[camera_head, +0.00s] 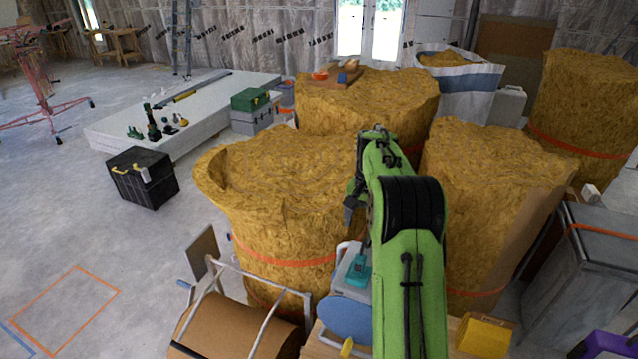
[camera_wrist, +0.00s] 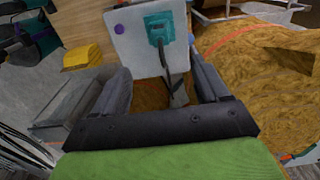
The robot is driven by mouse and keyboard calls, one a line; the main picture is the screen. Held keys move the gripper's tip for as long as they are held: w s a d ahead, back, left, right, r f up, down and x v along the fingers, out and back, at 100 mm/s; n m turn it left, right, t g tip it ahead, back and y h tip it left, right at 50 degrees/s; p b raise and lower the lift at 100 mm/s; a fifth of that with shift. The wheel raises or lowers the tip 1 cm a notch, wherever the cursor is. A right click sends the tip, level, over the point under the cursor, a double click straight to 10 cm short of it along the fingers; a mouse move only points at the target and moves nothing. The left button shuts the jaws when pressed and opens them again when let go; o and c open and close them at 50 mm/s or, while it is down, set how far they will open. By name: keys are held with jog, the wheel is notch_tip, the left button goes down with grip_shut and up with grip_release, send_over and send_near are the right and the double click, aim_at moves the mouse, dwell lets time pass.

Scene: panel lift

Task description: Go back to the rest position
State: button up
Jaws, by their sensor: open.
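My gripper (camera_head: 352,208) hangs from my green arm in the middle of the head view, in front of the bulky tan bales. In the wrist view my gripper (camera_wrist: 160,92) has its two dark fingers wide apart. I see nothing held between them. Beyond the fingers stands a light grey panel (camera_wrist: 128,40) with a teal device (camera_wrist: 160,28) and a purple knob on it. The teal device also shows in the head view (camera_head: 357,272), below my gripper. My arm hides part of what lies behind it.
Large tan bales (camera_head: 290,200) with orange straps crowd around my arm. A brown roll on a metal frame (camera_head: 235,325) is at the bottom, and a yellow box (camera_head: 484,334) lies right of my arm. A black crate (camera_head: 142,178) stands left. The floor at left is mostly clear.

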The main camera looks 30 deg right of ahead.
jog(key=s+a+r+n+t, duration=0.2)
jog(key=s+a+r+n, duration=0.2)
jog(key=s+a+r, duration=0.8)
jog(key=s+a+f+n+t+b, duration=0.1)
jog(key=s+a+f+n, duration=0.1)
jog(key=s+a, duration=0.3)
jog(key=s+a+f+n+t, duration=0.2)
jog(key=s+a, duration=0.3)
jog(key=s, duration=0.5)
jog(key=shift+s+n+t+b, duration=0.25)
jog(key=shift+n+t+b, duration=0.1)
jog(key=shift+n, duration=0.45)
jog(key=shift+s, duration=0.1)
jog(key=shift+a, duration=0.1)
